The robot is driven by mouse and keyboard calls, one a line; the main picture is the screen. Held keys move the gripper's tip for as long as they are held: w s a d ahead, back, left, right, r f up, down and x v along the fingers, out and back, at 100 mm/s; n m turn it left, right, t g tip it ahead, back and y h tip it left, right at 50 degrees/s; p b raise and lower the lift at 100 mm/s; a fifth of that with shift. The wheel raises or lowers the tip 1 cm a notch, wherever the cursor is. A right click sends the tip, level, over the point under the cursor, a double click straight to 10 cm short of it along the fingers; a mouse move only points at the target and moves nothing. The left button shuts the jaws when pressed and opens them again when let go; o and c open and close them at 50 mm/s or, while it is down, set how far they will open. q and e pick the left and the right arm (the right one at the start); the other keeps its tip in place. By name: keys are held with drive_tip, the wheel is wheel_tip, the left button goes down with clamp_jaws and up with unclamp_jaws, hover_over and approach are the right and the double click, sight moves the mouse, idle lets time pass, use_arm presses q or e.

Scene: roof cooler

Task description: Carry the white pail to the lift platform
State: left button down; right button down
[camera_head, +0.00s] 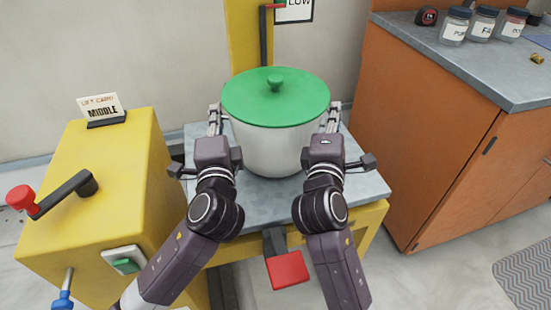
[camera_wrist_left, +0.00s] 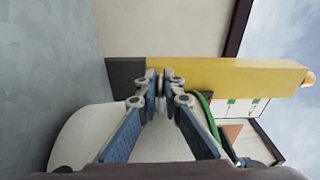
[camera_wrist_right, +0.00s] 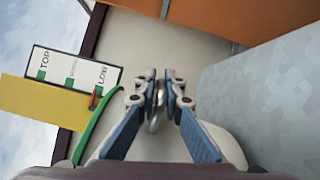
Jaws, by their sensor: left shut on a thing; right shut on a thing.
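The white pail (camera_head: 272,150) with a green lid (camera_head: 285,100) stands upright on or just above the grey lift platform (camera_head: 245,205); I cannot tell if its base touches. My left gripper (camera_head: 215,118) is shut at the pail's left side, where its handle would be. My right gripper (camera_head: 333,118) is shut at the pail's right side. In the left wrist view the fingers (camera_wrist_left: 162,88) meet beside the white wall and green lid rim. In the right wrist view the fingers (camera_wrist_right: 160,92) close on a light handle. The pail's underside is hidden.
A yellow cabinet (camera_head: 100,180) with a red-knobbed lever (camera_head: 55,193) and a "MIDDLE" card (camera_head: 102,110) stands left. A red pedal (camera_head: 287,270) is in front. An orange counter (camera_head: 430,130) with several jars (camera_head: 482,22) stands right. A yellow post (camera_head: 248,50) rises behind.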

use_arm(q)
drive_tip(key=shift+f+b, duration=0.4)
drive_tip(key=shift+f, duration=0.05)
use_arm(e)
drive_tip(key=shift+f, duration=0.6)
use_arm(q)
drive_tip(key=c, duration=2.1)
unclamp_jaws()
use_arm(e)
drive_tip(key=c, duration=2)
unclamp_jaws()
drive_tip(key=shift+r, duration=0.15)
drive_tip(key=shift+c, duration=0.2)
use_arm(q)
drive_tip(key=shift+s, duration=0.1)
drive_tip(key=s+d, duration=0.1)
drive_tip(key=s, duration=1)
drive_tip(key=shift+s+d, duration=0.25)
drive_tip(key=shift+s, duration=0.1)
use_arm(e)
drive_tip(key=v, duration=1.2)
use_arm(q)
drive_tip(key=shift+f, duration=0.15)
